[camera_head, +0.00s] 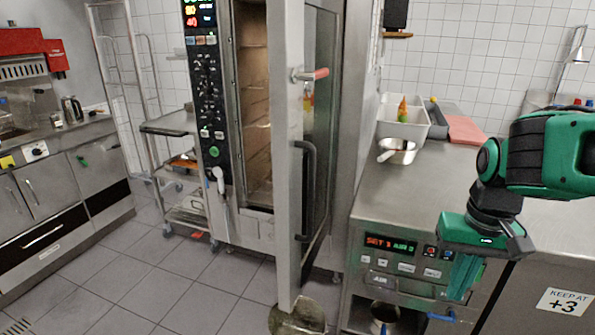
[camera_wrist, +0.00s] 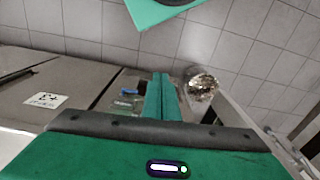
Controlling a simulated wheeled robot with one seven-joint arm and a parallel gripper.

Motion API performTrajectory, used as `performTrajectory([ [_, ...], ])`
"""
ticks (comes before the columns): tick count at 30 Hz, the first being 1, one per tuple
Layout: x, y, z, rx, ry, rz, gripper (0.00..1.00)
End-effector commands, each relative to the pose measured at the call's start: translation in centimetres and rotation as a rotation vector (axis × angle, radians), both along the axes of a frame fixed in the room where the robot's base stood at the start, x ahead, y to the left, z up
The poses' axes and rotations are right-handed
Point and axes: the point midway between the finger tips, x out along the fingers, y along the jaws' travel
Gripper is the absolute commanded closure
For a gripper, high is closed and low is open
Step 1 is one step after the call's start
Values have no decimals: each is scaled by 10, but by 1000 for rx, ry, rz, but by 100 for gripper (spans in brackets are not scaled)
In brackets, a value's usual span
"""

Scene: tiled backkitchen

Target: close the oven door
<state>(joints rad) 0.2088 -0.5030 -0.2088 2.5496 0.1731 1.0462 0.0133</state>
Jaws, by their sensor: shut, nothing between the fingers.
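The tall steel oven (camera_head: 258,120) stands at the middle back of the head view, and its lit inside shows. Its oven door (camera_head: 288,160) is hinged on the right and stands wide open toward me, seen nearly edge-on. The door has a dark vertical handle (camera_head: 308,190) and a red-tipped lever (camera_head: 312,74) above it. My gripper (camera_head: 462,277) is right of the door and apart from it, pointing down in front of the counter. Its green fingers are together and empty in the wrist view (camera_wrist: 162,97). A pale edge at the right of that view may be the door.
A steel counter (camera_head: 420,195) with a display panel stands right of the oven. A shiny round metal vessel (camera_head: 300,318) is on the floor below the door.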

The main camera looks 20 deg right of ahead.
Motion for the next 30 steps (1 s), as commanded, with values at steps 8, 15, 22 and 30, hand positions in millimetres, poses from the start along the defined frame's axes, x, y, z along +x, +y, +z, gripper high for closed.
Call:
performTrajectory([
  [8, 178, 42, 83, -14, -336, 4, 100],
  [15, 283, 123, 153, 109, -565, 9, 100],
  [22, 307, 146, 160, 149, -605, 8, 100],
  [30, 332, 151, 123, 147, -602, 8, 100],
])
